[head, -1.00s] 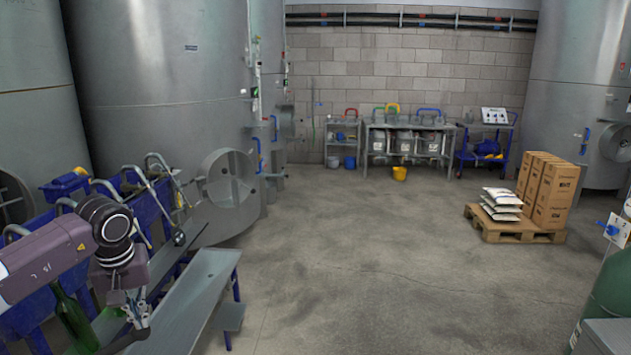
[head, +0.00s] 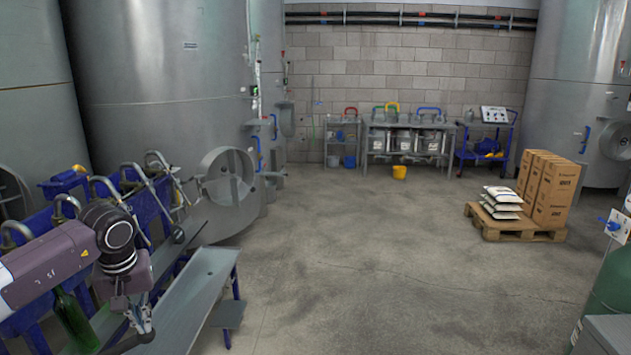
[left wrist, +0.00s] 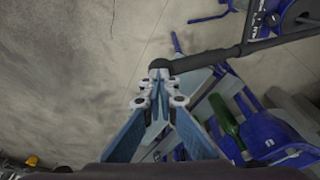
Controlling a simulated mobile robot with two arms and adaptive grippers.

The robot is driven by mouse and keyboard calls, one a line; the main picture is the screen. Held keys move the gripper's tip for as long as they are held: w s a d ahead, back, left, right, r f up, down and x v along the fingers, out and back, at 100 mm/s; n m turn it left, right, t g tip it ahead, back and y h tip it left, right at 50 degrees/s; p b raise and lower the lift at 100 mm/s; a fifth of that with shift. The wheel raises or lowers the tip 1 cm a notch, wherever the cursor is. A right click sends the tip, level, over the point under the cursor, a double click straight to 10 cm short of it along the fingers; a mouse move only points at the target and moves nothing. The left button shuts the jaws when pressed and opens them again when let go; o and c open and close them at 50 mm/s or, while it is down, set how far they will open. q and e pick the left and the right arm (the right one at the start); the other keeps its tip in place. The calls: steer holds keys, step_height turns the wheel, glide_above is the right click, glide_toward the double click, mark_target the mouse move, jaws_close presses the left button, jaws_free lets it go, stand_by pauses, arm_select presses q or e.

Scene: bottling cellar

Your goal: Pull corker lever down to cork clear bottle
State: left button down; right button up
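My left gripper (head: 140,318) is at the lower left of the head view, pointing down. In the left wrist view its fingers (left wrist: 159,78) close together at the black end of a dark lever (left wrist: 205,62), which runs off to the right. The fingers appear shut on that end. Part of a dark bar, seemingly the same lever, shows below the gripper in the head view (head: 125,344). A green bottle (head: 76,322) stands left of the gripper; it also shows in the left wrist view (left wrist: 226,118). I cannot make out a clear bottle. My right gripper is out of view.
A blue-framed bottling machine with curved metal spouts (head: 160,165) stands along the left. A grey sloping shelf (head: 197,295) lies right of my gripper. Large steel tanks (head: 165,80) rise behind. A pallet (head: 515,233) with boxes and sacks stands right; the middle floor is clear.

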mark_target(153, 339)
arm_select(q)
steer(key=shift+s+a+f, duration=0.1)
steer(key=shift+f, duration=0.1)
steer(key=shift+w+f+b, duration=0.25)
steer(key=shift+f+b, duration=0.5)
steer(key=shift+f, duration=0.5)
steer(key=shift+f, duration=0.1)
steer(key=shift+w+d+f+b, duration=0.1)
steer(key=shift+d+f+b, duration=0.1)
steer(key=shift+f+b, duration=0.35)
steer(key=shift+w+d+f+b, duration=0.1)
steer(key=shift+d+f+b, duration=0.1)
steer(key=shift+f, duration=0.5)
steer(key=shift+f, duration=0.1)
steer(key=shift+d+f+b, duration=0.15)
steer(key=shift+f+b, duration=0.3)
steer(key=shift+f, duration=0.25)
steer(key=shift+d+f+b, duration=0.1)
steer(key=shift+f+b, duration=0.3)
steer(key=shift+f, duration=0.35)
